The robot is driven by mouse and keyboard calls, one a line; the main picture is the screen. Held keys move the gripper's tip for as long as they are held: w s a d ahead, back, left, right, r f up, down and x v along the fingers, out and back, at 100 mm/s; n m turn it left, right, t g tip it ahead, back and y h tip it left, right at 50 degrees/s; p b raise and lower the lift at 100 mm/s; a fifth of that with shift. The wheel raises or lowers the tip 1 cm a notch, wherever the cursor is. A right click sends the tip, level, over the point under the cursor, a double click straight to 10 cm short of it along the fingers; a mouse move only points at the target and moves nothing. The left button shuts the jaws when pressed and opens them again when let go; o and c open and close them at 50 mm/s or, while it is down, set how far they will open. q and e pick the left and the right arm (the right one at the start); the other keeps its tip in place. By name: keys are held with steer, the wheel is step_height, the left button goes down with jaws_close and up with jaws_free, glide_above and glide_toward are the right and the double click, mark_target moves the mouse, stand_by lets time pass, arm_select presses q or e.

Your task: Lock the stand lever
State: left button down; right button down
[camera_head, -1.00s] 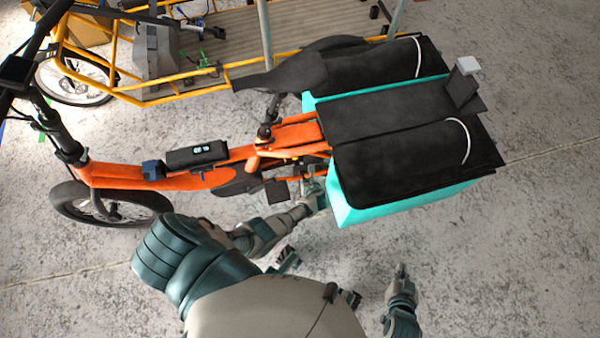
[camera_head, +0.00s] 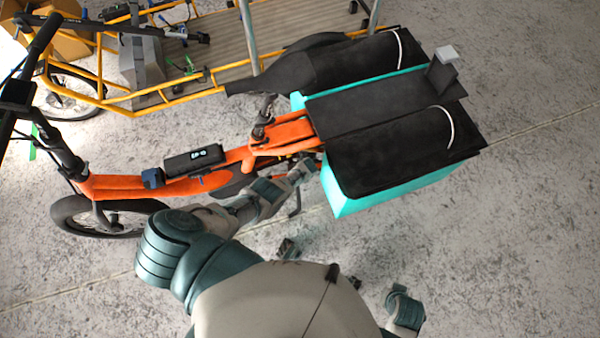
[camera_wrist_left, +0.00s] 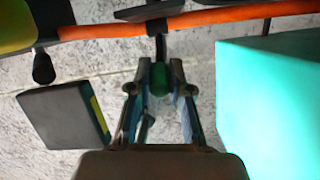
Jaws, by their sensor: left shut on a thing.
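The stand lever (camera_wrist_left: 160,80) shows in the left wrist view as a green end on a dark stem, below the orange frame tube (camera_wrist_left: 200,20). My left gripper (camera_wrist_left: 160,84) is shut on this green end, with a fingertip on each side. In the head view, my left gripper (camera_head: 306,167) reaches under the orange cargo bike (camera_head: 206,182), next to the turquoise box; the lever is hidden there. My right arm shows at the lower right, apart from the bike; its fingers cannot be made out.
The turquoise pannier box (camera_head: 385,192) with black covers stands just right of my left gripper, and its wall (camera_wrist_left: 270,95) fills the wrist view's right side. A black pedal (camera_wrist_left: 65,117) lies left. A yellow cargo bike (camera_head: 180,97) stands behind. Concrete floor is clear at right.

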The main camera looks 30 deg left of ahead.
arm_select(q)
steer(key=shift+w+a+r, duration=0.1)
steer(key=shift+w+r, duration=0.15)
steer(key=shift+w, duration=0.2)
steer(key=c, duration=1.1)
jaws_free()
steer(key=shift+c, duration=0.2)
steer(key=shift+o, duration=0.3)
steer(key=shift+s+f, duration=0.1)
steer(key=shift+s, duration=0.1)
steer(key=shift+v, duration=3.65)
